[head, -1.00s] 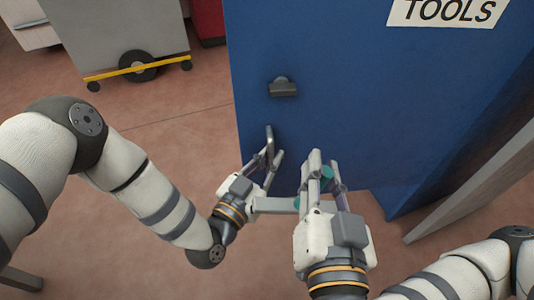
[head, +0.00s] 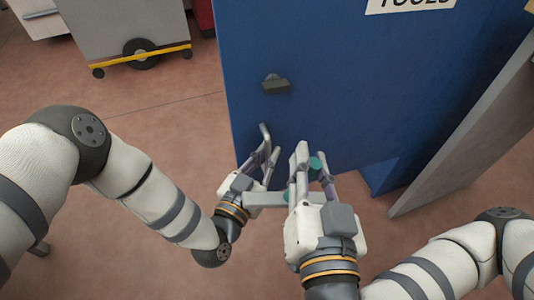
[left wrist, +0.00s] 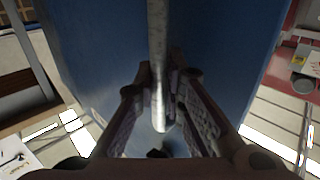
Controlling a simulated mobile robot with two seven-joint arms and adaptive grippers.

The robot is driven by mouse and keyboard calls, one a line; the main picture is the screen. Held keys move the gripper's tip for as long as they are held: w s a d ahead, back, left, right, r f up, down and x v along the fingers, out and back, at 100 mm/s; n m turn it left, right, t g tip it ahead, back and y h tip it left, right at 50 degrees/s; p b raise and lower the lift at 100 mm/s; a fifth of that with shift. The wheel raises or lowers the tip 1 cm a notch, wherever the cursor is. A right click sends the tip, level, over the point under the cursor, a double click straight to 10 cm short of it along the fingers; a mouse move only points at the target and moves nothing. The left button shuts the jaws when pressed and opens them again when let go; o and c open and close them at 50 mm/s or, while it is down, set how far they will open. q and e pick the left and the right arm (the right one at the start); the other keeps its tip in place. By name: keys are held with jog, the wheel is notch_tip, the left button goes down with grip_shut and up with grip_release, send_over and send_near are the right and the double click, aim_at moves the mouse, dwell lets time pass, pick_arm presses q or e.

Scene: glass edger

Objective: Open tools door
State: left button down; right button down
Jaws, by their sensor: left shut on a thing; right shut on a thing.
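The blue tools door (head: 330,90) fills the upper right of the head view, with part of its TOOLS sign (head: 412,4) at the top edge. Its upright metal handle (head: 265,134) is between the fingers of my left gripper (head: 265,160). The left wrist view shows the handle (left wrist: 158,70) as a bar with both fingers closed around it. My right gripper (head: 310,165) is in front of the door's lower part. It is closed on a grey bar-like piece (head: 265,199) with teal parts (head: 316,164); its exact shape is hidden.
A dark latch (head: 276,85) sits on the door above the handle. A grey upright panel (head: 465,130) stands at the right, close to the door. A grey cabinet on wheels with a yellow bar (head: 150,58) is at the back left. The reddish floor (head: 165,125) left of the door is clear.

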pick_arm(q)
jog(key=shift+a, duration=0.1)
jog(key=c, duration=1.7)
grip_release()
jog(key=shift+o, duration=0.2)
jog(key=shift+s, duration=0.15)
jog(key=v, duration=1.2)
